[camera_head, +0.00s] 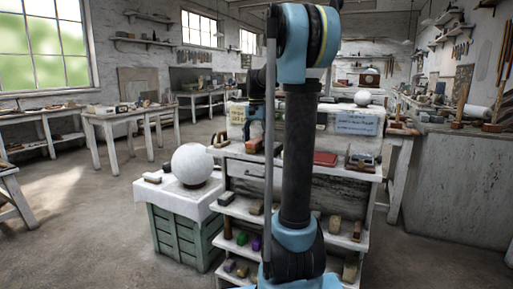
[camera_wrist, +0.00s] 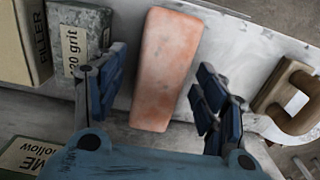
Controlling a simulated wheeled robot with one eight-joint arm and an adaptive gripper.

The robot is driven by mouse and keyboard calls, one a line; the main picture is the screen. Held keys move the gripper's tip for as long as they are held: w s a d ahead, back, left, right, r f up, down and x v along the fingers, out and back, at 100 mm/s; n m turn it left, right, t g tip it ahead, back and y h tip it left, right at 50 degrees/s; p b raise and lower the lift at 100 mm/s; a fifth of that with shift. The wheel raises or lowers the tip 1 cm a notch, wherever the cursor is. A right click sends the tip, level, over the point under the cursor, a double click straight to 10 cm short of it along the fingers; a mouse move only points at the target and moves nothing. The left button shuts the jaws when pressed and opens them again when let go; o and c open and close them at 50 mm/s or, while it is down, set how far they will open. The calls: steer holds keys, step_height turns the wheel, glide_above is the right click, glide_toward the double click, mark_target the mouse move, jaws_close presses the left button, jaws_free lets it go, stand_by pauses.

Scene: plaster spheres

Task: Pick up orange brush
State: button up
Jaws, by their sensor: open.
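A long salmon-orange block (camera_wrist: 166,72), the thing that best fits the orange brush, lies on a pale surface in the wrist view. No bristles show on it. In the head view a small orange-brown piece (camera_head: 253,146) on the white workbench below my gripper seems to be the same thing. My gripper (camera_wrist: 158,88) is open, with one blue finger on each side of the block. Gaps show between the fingers and the block, and I cannot tell how high the fingers are above it. In the head view my gripper (camera_head: 255,128) is partly hidden by my arm.
A grey "grit" block (camera_wrist: 78,38) and a filler box (camera_wrist: 22,45) stand close left of the block. A tan piece with a hole (camera_wrist: 288,97) lies to the right. A red book (camera_head: 325,158) lies further right on the bench. A white sphere (camera_head: 192,164) stands at left.

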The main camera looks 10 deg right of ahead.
mark_target(255, 140)
steer(key=shift+f, duration=0.95)
steer(key=c, duration=1.3)
steer(key=shift+c, duration=0.2)
steer(key=shift+s+a+r, duration=0.25)
steer(key=shift+s+r, duration=0.05)
steer(key=shift+r, duration=0.05)
step_height(255, 140, up, 6)
steer(key=s+a, duration=1.1)
steer(key=s, duration=0.4)
steer(key=shift+s+a+r, duration=0.15)
steer(key=shift+s, duration=0.15)
